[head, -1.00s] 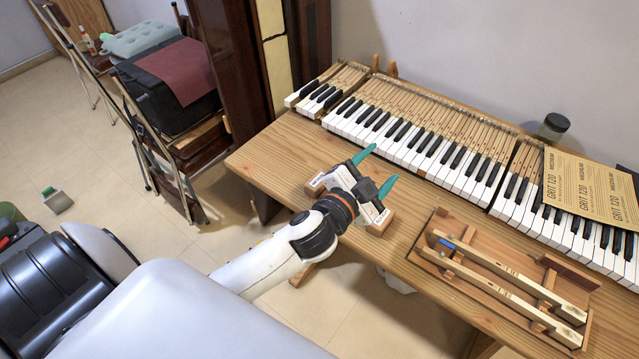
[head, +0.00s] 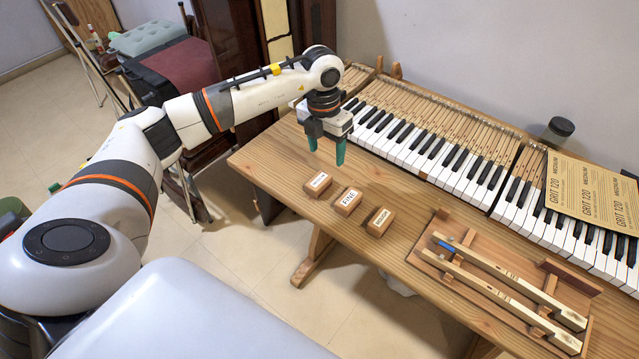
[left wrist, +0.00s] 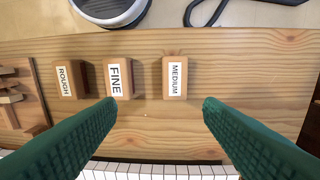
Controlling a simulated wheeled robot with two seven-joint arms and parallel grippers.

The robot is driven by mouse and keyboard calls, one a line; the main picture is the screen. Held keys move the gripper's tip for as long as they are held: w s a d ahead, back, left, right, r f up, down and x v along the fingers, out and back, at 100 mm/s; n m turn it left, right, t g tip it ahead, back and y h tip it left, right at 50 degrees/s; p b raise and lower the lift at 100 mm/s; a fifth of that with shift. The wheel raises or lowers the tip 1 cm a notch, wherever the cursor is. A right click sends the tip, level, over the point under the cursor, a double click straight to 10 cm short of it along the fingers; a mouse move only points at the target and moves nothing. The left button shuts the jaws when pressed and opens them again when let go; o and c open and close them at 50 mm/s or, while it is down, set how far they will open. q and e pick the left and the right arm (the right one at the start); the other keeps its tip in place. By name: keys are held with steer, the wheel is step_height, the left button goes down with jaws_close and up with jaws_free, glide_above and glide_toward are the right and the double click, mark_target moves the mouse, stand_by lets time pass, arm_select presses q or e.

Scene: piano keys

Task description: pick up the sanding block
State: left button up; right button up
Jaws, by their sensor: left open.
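Three wooden sanding blocks with white labels stand in a row on the wooden table (head: 262,166). In the left wrist view they read ROUGH (left wrist: 68,81), FINE (left wrist: 117,80) and MEDIUM (left wrist: 176,78). In the head view, MEDIUM (head: 318,184) is at the left, FINE (head: 347,201) in the middle and ROUGH (head: 381,222) at the right. My left gripper (head: 327,157) points down above the table, behind the MEDIUM block. Its teal fingers are apart, with nothing between them. My right gripper is not in view.
Piano keys (head: 430,150) line the back of the table, with GRIT 120 sandpaper (head: 590,190) lying on them at the right. A wooden tray (head: 480,245) with long key sticks is right of the blocks. A dark jar (head: 558,130) stands behind.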

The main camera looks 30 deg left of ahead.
arm_select(q)
steer(key=a, duration=0.2)
steer(key=p, duration=0.1)
glide_above(319, 180)
steer(key=shift+y, duration=0.4)
step_height(319, 180, down, 6)
steer(key=shift+w+r, duration=0.1)
steer(key=shift+w, duration=0.05)
steer(key=f+p, duration=0.1)
steer(key=f, duration=0.4)
steer(key=shift+s+p, duration=0.2)
steer(key=shift+p, duration=0.15)
steer(key=shift+f, duration=0.4)
steer(key=c, duration=1.1)
steer(key=shift+o, duration=0.2)
step_height(319, 180, up, 10)
steer(key=shift+r+b, duration=0.1)
steer(key=shift+b, duration=0.65)
